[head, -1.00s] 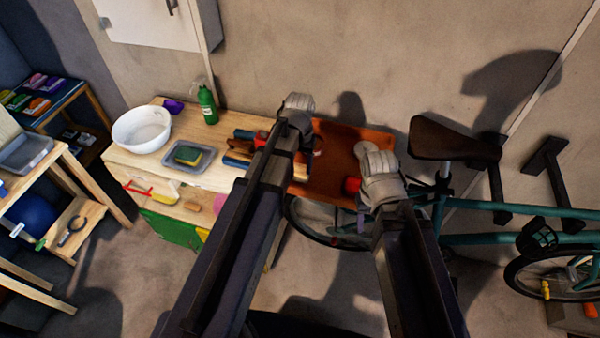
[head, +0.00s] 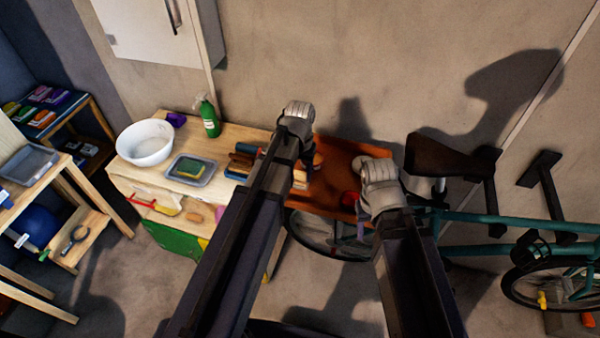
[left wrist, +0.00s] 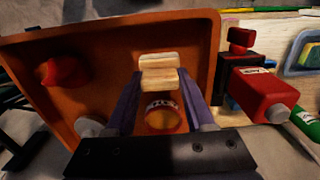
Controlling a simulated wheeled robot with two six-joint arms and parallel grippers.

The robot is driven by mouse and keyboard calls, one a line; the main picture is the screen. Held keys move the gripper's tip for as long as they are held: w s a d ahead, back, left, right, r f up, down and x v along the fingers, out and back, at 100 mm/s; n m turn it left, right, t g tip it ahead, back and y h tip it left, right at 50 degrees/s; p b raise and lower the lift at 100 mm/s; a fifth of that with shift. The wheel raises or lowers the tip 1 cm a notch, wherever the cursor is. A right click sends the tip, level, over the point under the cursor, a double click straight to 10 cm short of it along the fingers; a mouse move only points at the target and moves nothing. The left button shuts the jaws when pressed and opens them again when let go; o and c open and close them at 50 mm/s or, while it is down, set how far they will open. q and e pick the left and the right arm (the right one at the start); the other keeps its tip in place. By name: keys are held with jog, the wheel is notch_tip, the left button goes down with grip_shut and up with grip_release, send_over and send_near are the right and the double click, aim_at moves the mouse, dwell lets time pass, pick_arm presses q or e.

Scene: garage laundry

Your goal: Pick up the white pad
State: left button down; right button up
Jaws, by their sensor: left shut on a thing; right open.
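My left gripper (head: 298,118) is above the left end of the orange-brown tray (head: 335,150). In the left wrist view its two fingers (left wrist: 159,76) are shut on a pale, wood-toned block (left wrist: 158,62), seen over the tray. I cannot tell whether this block is the white pad. A round pale grey-white thing (left wrist: 88,126) shows in the tray's lower left corner, partly hidden. My right gripper (head: 379,182) is over the tray's right end, its fingers unclear in the head view.
A labelled jar (left wrist: 165,116) sits between my left fingers' bases in view. A red thing (left wrist: 65,72) lies in the tray. A red container (left wrist: 262,93) stands beside it. The bench holds a white bowl (head: 145,142) and green bottle (head: 209,120). A bicycle (head: 490,220) stands right.

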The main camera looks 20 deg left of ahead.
aim_at(300, 172)
pick_arm(q)
notch_tip(300, 172, up, 7)
jog(key=p, duration=0.5)
jog(key=shift+f, duration=0.2)
jog(key=shift+f, duration=0.1)
jog(key=c, duration=0.9)
grip_release()
jog(key=c, duration=0.6)
jog(key=shift+o, duration=0.2)
